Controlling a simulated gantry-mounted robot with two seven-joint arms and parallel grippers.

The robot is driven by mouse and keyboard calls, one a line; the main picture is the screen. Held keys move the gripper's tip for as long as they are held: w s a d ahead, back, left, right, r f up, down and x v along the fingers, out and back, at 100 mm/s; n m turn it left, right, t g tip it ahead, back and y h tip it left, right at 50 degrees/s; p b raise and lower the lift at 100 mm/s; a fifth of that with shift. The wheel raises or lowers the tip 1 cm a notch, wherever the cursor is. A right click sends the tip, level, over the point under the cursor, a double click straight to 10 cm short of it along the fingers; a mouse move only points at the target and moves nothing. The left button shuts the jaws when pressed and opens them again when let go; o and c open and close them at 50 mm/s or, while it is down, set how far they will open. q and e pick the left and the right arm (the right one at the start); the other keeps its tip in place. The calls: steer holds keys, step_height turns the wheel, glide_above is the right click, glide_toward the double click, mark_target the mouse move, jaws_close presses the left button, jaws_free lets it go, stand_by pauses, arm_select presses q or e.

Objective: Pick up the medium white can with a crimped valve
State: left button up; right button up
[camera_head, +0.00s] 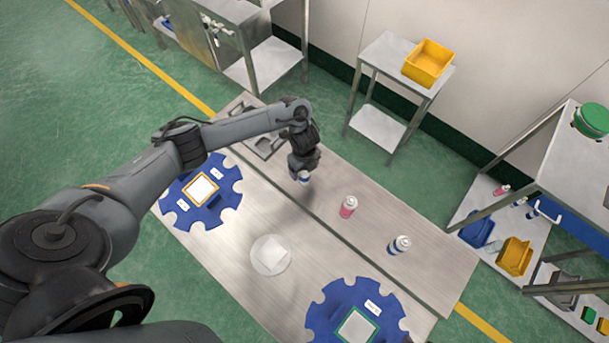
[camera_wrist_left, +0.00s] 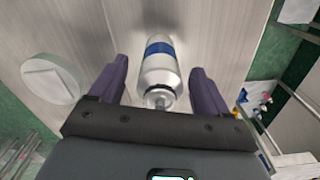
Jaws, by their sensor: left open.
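A white can with a blue band (camera_wrist_left: 160,62) stands upright on the table, with a small metal valve at its top; whether the valve is crimped is too small to tell. My left gripper (camera_head: 303,172) is at this can. In the left wrist view the gripper's two purple fingers are open, one on each side of the can, with gaps showing. In the head view only a lower part of the can (camera_head: 304,179) shows below the gripper. A second white can with a blue band (camera_head: 400,245) stands farther right, apart from the gripper. My right gripper is not in view.
A pink can (camera_head: 348,206) stands between the two white cans. Blue notched fixtures (camera_head: 228,174) (camera_head: 387,298) lie at the table's left and front. A white round disc (camera_head: 271,255) lies between them. A grey tray (camera_head: 262,147) lies behind the gripper.

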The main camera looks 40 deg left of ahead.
arm_select(q)
steer(key=shift+f, duration=0.15)
steer(key=c, duration=1.4)
